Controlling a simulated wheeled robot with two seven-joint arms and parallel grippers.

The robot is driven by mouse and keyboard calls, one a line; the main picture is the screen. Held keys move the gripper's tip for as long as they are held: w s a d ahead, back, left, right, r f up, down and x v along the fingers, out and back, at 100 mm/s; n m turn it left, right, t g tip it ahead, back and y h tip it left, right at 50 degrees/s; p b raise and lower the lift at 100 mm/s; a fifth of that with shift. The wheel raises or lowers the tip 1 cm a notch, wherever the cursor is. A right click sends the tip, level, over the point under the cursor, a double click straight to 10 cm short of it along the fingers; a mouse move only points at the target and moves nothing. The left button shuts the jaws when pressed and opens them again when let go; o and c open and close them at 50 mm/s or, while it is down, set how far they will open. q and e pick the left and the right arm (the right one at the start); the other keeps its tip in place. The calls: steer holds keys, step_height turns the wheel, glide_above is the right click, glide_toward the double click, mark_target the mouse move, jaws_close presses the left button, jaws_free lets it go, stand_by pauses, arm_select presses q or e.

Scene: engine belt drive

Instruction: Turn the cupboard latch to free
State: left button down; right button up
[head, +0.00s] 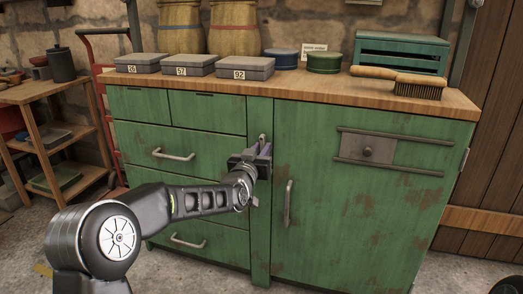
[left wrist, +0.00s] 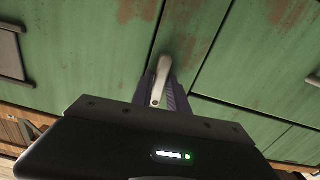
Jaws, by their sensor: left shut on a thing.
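The cupboard latch (head: 262,138) is a small pale metal lever on the green post left of the cupboard door (head: 330,215). My left gripper (head: 263,160) is at the post and covers most of the latch in the head view. In the left wrist view the latch (left wrist: 163,72) lies between the two dark purplish fingers, and the gripper (left wrist: 160,98) is shut on it. The lever looks roughly in line with the post. The door looks closed, with a vertical metal handle (head: 288,204). My right gripper is not in view.
Drawers with handles (head: 174,155) are left of the post, behind my left arm. A sliding panel (head: 378,150) with a knob is on the door.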

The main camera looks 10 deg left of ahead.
arm_select(q)
steer(key=shift+f+m, duration=0.15)
steer(key=shift+m, duration=0.45)
steer(key=c, duration=1.4)
jaws_free()
steer(key=shift+s+a+p, duration=0.15)
steer(key=shift+s+p, duration=0.3)
steer(key=shift+s, duration=1.5)
steer(key=shift+s+a+p, duration=0.1)
steer(key=shift+s+p, duration=0.3)
steer(key=shift+s, duration=1.55)
